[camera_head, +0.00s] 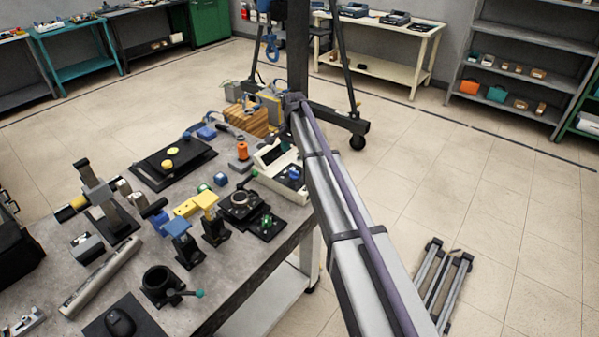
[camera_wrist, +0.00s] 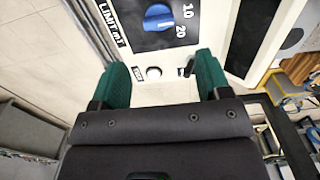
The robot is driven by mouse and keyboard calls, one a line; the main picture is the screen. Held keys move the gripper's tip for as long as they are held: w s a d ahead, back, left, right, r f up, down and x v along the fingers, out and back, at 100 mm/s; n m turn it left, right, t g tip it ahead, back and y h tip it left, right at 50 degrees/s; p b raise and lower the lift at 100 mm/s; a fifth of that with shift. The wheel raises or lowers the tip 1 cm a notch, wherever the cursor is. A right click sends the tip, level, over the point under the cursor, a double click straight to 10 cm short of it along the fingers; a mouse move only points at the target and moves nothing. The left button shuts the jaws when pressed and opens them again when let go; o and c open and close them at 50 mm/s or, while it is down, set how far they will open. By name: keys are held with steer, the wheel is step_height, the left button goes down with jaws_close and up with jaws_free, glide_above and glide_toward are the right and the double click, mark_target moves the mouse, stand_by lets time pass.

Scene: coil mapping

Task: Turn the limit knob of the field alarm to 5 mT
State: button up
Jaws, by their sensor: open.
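The field alarm's dark panel (camera_wrist: 140,30) is at the top of the wrist view, with white "LIMIT mT" lettering and the numbers 10 and 20 visible. Its blue limit knob (camera_wrist: 158,18) has a white pointer line that seems to face the 20 side; the exact setting is unclear. My gripper (camera_wrist: 163,64) is open, its two green fingers apart and empty in the picture. The knob appears beyond the fingertips, between their lines and not held. In the head view, a white cased instrument (camera_head: 284,183) at the table's right edge appears to be the alarm.
The grey table (camera_head: 215,265) is crowded with mounts and instruments. An orange spool (camera_head: 242,151) stands left of the white instrument.

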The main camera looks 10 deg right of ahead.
mark_target(294, 173)
step_height(294, 173, down, 9)
steer(key=b, duration=0.7)
steer(key=shift+r, duration=0.35)
steer(key=c, duration=0.9)
